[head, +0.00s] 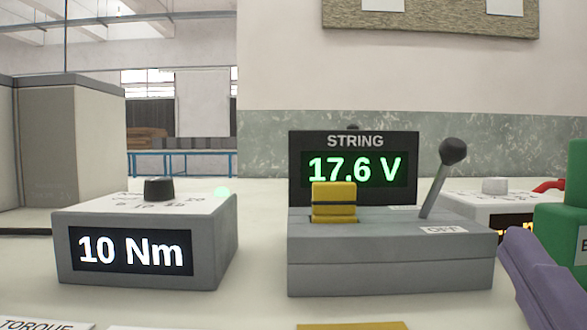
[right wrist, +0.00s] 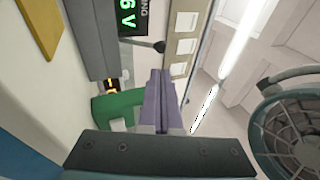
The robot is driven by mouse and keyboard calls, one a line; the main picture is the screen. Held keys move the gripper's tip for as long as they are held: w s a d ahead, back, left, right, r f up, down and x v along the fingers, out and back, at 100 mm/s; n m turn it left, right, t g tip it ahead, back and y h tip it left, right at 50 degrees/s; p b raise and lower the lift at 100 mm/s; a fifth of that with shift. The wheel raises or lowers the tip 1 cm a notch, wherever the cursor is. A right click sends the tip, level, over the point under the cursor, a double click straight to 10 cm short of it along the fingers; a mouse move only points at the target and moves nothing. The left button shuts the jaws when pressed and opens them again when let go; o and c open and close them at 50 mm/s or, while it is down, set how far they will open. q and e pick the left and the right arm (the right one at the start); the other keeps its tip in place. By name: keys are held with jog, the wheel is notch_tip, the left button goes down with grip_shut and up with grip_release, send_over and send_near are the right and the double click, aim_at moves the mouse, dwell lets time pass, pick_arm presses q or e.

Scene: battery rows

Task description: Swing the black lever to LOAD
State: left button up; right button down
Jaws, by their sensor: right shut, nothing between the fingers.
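The black lever (head: 453,151) has a round black knob on a grey rod. It rises from a grey switch box (head: 390,275) and leans right, above a label reading OFF (head: 442,230). No LOAD label is readable. The knob also shows in the right wrist view (right wrist: 159,46), just beyond the fingertips. My right gripper (head: 516,240) has purple fingers, shut and empty, to the right of the box and below the knob. In the right wrist view its fingers (right wrist: 160,75) lie together. My left gripper is not in view.
A black STRING display (head: 354,168) behind the box reads 17.6 V. A yellow block (head: 334,200) sits on the box's left part. A grey 10 Nm unit (head: 205,245) with a black knob stands left. A green object (head: 565,220) stands close by the right gripper.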

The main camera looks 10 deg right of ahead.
aim_at(456, 159)
jog(key=p+x, duration=0.1)
jog(key=x, duration=1.1)
